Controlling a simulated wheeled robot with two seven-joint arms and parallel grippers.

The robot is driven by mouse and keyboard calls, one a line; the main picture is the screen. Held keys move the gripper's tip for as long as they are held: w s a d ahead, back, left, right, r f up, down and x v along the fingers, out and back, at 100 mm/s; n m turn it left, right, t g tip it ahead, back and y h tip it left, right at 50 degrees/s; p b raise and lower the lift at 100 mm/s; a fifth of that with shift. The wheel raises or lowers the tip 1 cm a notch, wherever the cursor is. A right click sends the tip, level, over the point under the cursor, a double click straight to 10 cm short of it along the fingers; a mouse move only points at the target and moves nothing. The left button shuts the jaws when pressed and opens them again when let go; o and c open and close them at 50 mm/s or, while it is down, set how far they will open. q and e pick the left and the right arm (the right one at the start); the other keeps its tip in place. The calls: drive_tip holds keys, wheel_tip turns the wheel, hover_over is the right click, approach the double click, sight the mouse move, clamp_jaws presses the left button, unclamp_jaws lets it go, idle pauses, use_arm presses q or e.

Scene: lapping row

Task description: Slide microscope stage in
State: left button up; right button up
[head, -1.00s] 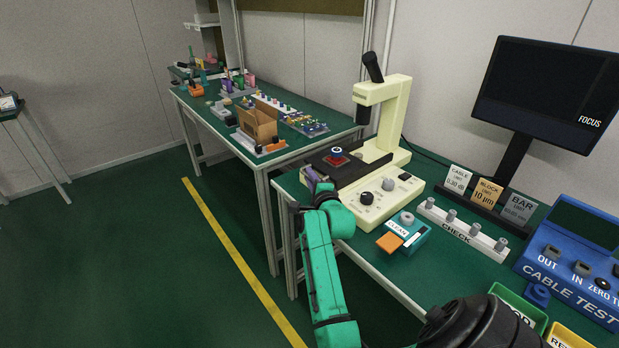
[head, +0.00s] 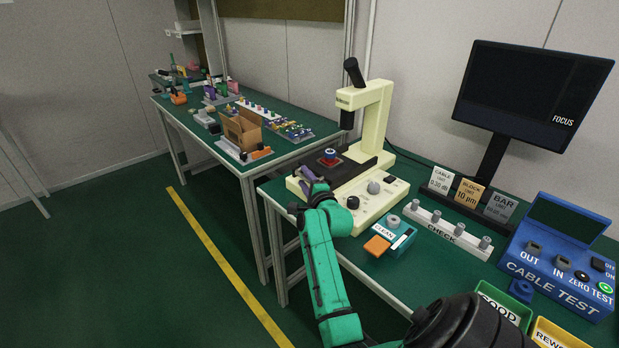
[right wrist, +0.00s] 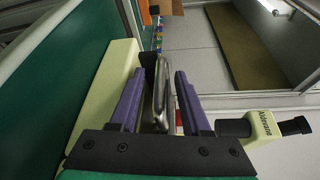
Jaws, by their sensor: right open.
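The cream microscope (head: 373,122) stands on the right-hand green bench. Its dark stage (head: 352,171) sits low on the base and carries a small red and blue piece (head: 329,157). My right gripper (head: 308,175), with purple fingers, is at the front left end of the stage. In the right wrist view, the open fingers of the right gripper (right wrist: 160,90) stand on either side of a metal bar handle (right wrist: 161,92), with gaps beside it. The front of the stage is partly hidden by the gripper. My left gripper is not in view.
A clean box (head: 392,240) with an orange pad and a check rail (head: 445,228) lie right of the microscope. The blue cable tester (head: 560,265) and monitor (head: 530,95) are farther right. Another bench (head: 290,152) with a cardboard box (head: 242,131) stands behind left. Floor at left is clear.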

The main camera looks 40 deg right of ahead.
drive_tip(key=p+v, duration=0.2)
drive_tip(key=v, duration=0.1)
drive_tip(key=p+v, duration=0.2)
drive_tip(key=v, duration=0.1)
drive_tip(key=p+v, duration=0.2)
drive_tip(key=shift+s+a+r, duration=0.15)
drive_tip(key=shift+s+r, duration=0.2)
drive_tip(key=shift+r, duration=0.05)
drive_tip(key=v, duration=0.2)
drive_tip(key=p+v, duration=0.1)
drive_tip(key=v, duration=0.2)
drive_tip(key=shift+a+f+p, duration=0.1)
drive_tip(key=shift+f+p, duration=0.15)
drive_tip(key=shift+p, duration=0.05)
drive_tip(key=shift+s+a, duration=0.1)
drive_tip(key=shift+s, duration=0.15)
drive_tip(key=shift+f, duration=0.15)
